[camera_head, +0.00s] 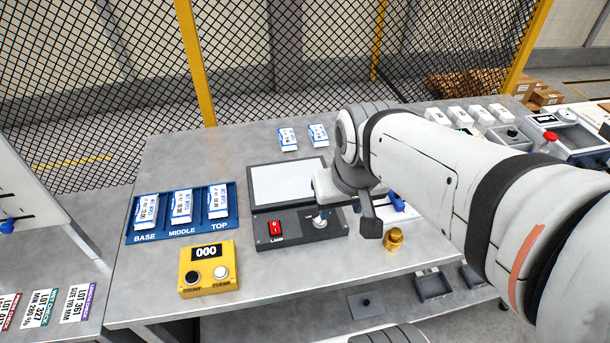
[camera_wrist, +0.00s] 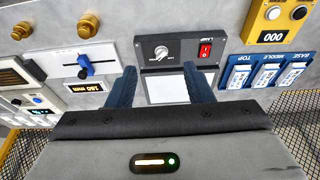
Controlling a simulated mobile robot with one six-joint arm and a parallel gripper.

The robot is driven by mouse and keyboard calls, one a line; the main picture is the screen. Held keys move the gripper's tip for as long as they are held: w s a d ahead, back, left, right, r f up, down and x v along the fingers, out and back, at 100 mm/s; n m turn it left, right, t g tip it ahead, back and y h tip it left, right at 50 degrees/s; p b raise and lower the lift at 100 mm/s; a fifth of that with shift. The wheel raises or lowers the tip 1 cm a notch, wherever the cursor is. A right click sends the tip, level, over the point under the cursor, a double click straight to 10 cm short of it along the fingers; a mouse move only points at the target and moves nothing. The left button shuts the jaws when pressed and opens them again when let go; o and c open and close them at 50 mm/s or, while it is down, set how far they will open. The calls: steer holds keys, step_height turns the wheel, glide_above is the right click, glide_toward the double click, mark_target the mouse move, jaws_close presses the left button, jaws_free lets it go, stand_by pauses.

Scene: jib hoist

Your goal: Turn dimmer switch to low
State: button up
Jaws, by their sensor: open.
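The light box (camera_head: 268,238) lies on the grey bench, with a black front panel and a pale screen. Its round dimmer knob (camera_wrist: 161,52) shows whole in the wrist view, left of the red lamp switch (camera_wrist: 205,50). The knob's pointer setting is too small to read. My gripper (camera_wrist: 159,72) is open and empty, its two dark blue fingers apart over the box, with the knob in view between and beyond the tips.
A yellow counter (camera_head: 208,268) and a blue tray (camera_head: 133,220) with cards stand left of the box. A blue-handled slider (camera_wrist: 85,67) and brass knobs (camera_head: 393,239) lie on its other side. A mesh fence (camera_head: 100,80) stands behind the bench.

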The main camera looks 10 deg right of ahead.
steer(key=w+f+g+p, duration=0.1)
steer(key=w+f+g, duration=0.15)
steer(key=w, duration=0.45)
steer(key=p, duration=0.1)
glide_toward(320, 220)
steer(key=shift+w+d+f+g, duration=0.2)
steer(key=shift+w+g, duration=0.15)
steer(key=shift+w, duration=0.3)
steer(key=shift+w+f, duration=0.15)
steer(key=shift+f, duration=0.15)
steer(key=shift+f+p, duration=0.65)
steer(key=shift+f, duration=3.3)
steer(key=shift+c, duration=0.4)
